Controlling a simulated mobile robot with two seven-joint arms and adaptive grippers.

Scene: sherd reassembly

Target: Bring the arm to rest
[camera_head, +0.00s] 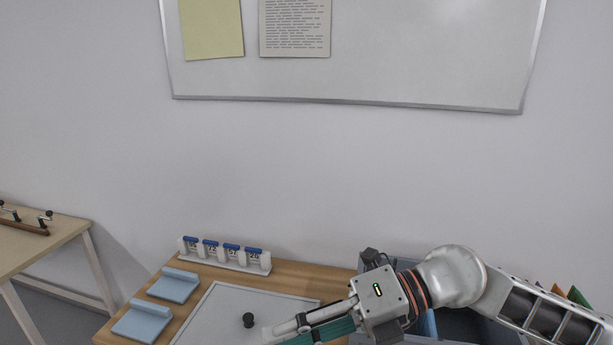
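My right arm comes in from the right. Its gripper (290,333) reaches left, low over the front of the wooden table (290,270). A pale finger part and a dark teal part show, but the fingertips are near or beyond the bottom edge of the view. I cannot tell whether it is open or shut, or whether the teal part is a held thing. My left gripper is not in view.
Blue-grey bins (470,328) sit under my forearm. A side table (30,245) is at left.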

